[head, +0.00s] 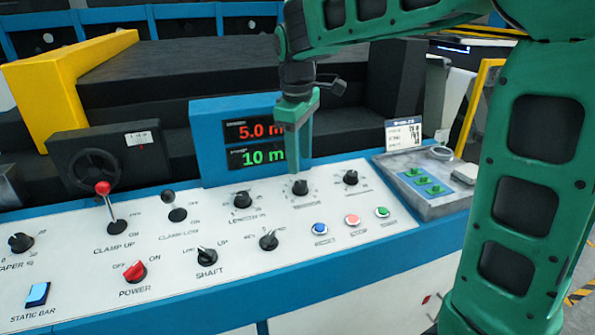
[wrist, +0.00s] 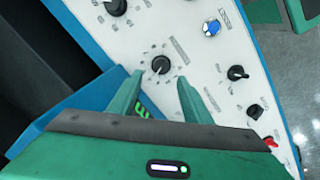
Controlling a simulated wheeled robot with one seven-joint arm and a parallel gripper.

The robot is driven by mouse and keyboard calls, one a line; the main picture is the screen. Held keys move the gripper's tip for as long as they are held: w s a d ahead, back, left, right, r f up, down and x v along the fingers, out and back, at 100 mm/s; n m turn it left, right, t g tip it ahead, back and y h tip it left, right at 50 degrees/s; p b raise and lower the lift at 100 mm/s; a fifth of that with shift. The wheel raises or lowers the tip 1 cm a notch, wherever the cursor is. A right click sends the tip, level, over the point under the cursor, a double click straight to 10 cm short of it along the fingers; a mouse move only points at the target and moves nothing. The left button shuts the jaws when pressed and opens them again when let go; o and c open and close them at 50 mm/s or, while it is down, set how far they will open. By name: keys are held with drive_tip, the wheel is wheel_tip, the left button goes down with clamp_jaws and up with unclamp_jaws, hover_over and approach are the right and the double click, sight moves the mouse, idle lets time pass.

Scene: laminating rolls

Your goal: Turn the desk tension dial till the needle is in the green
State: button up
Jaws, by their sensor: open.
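A black dial (head: 301,187) with tick marks around it sits in the top row of the white control panel, between two similar dials. Its label is too blurred to read, so I cannot confirm it is the tension dial. My gripper (head: 299,168) points down just above it. In the wrist view the dial (wrist: 160,65) shows just beyond the two fingertips of my gripper (wrist: 160,80), roughly centred between them. The fingers are apart and hold nothing. In the head view a finger partly covers the space behind the dial. I cannot make out a needle or green zone in either view.
A length dial (head: 243,200) and another dial (head: 351,178) flank it. Blue (head: 320,229), red (head: 352,220) and green (head: 382,212) buttons sit in front. A blue display box (head: 207,135) stands close behind. A grey tray (head: 424,200) is at right.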

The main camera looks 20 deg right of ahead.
wheel_tip(320, 180, up, 3)
drive_tip(key=shift+s+a+r, duration=0.15)
idle(0.4)
drive_tip(key=s+d+f+m, duration=0.3)
drive_tip(key=s+d+m, duration=0.1)
drive_tip(key=s+d, duration=0.4)
drive_tip(key=s+d+f+m, duration=0.3)
drive_tip(key=s+d+m, duration=0.1)
drive_tip(key=s+d, duration=0.35)
drive_tip(key=s+d+f+m, duration=0.1)
drive_tip(key=s+f+m, duration=0.2)
drive_tip(key=s, duration=0.4)
drive_tip(key=s+d+f+m+g+y, duration=0.1)
drive_tip(key=s+f+m, duration=0.3)
drive_tip(key=s, duration=0.4)
drive_tip(key=shift+s+d+f, duration=0.15)
drive_tip(key=shift+s+d, duration=0.05)
drive_tip(key=shift+d, duration=0.05)
